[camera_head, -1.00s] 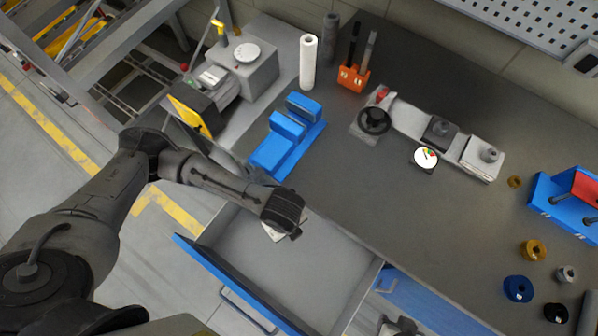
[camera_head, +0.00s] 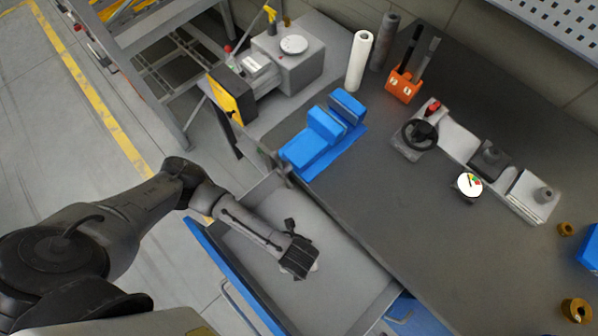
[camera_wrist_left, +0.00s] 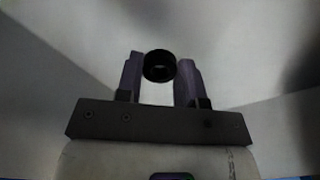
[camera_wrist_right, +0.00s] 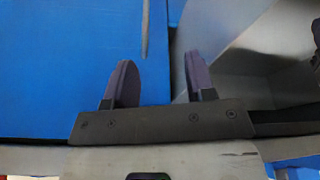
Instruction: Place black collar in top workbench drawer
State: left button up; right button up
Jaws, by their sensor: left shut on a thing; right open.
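The black collar (camera_wrist_left: 160,53) is a small dark ring held between the fingertips of my left gripper (camera_wrist_left: 160,68) in the left wrist view. In the head view my left gripper (camera_head: 298,262) is over the interior of the open drawer (camera_head: 345,262), pointing down; the collar is hidden there beneath the hand. Pale grey drawer surfaces surround the fingers in the left wrist view. Whether the collar touches the drawer floor I cannot tell. My right gripper (camera_wrist_right: 160,68) is open and empty, near a blue panel (camera_wrist_right: 65,70) with a pale handle bar.
The drawer has a blue front (camera_head: 232,270) and grey walls. The dark workbench top (camera_head: 385,200) adjoins it, carrying a blue vise-like block (camera_head: 318,145), a white roll (camera_head: 359,62) and a dial gauge (camera_head: 468,185). The drawer's interior looks otherwise empty.

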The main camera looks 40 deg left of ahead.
pick_arm(q)
notch_tip(320, 180, down, 4)
jog(key=shift+r+b, duration=0.2)
jog(key=shift+b, duration=0.55)
jog(key=shift+f, duration=0.15)
jog(key=o, duration=0.9)
jog(key=shift+r, duration=0.2)
notch_tip(320, 180, up, 12)
jog(key=p, duration=0.4)
